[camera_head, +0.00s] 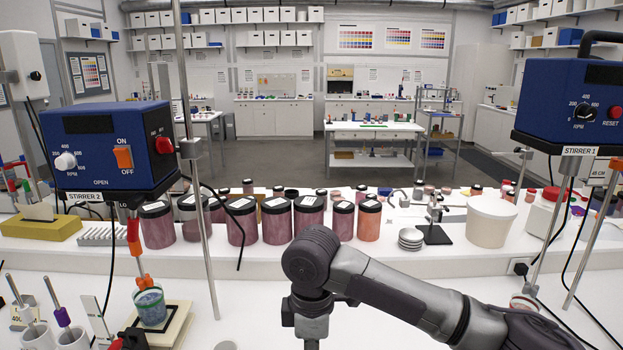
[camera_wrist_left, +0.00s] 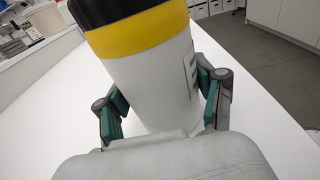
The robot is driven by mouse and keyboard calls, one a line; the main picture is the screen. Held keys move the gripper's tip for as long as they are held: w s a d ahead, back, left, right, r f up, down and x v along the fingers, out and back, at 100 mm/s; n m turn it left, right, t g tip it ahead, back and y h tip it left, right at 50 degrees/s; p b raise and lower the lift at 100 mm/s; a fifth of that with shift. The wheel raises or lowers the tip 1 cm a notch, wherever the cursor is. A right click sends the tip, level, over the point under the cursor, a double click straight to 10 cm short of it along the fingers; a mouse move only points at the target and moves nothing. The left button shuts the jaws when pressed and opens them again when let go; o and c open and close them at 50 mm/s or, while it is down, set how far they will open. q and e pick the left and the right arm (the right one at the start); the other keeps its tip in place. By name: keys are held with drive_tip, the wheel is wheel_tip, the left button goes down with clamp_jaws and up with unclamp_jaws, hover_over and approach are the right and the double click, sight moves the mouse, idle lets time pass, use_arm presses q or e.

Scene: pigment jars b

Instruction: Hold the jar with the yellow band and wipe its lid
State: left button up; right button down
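The jar with the yellow band (camera_wrist_left: 140,32) fills the middle of the left wrist view. It has a white body, a yellow band near its top and a black part above that, cut off by the frame edge. My left gripper (camera_wrist_left: 165,95) has a green-padded finger on each side of the white body, and both pads appear to press on it. The jar looks tilted in this view. The top of its lid is out of view. In the head view my right arm comes in from the right and bends down at the bottom middle; its fingertips are below the frame. No wiping cloth shows.
Several dark-lidded pigment jars (camera_head: 278,219) stand along the raised white shelf, with a white tub (camera_head: 490,221) to the right. Two blue stirrers (camera_head: 107,146) (camera_head: 570,101) with metal poles flank the bench. A beaker (camera_head: 150,305) stands under the left one.

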drive_tip(key=shift+s+f+b, duration=0.1)
drive_tip(key=shift+f+b, duration=0.5)
idle(2.0)
drive_tip(key=shift+f, duration=0.1)
drive_tip(key=shift+f, duration=1.25)
drive_tip(key=shift+f, duration=0.6)
drive_tip(key=shift+s+a, duration=0.1)
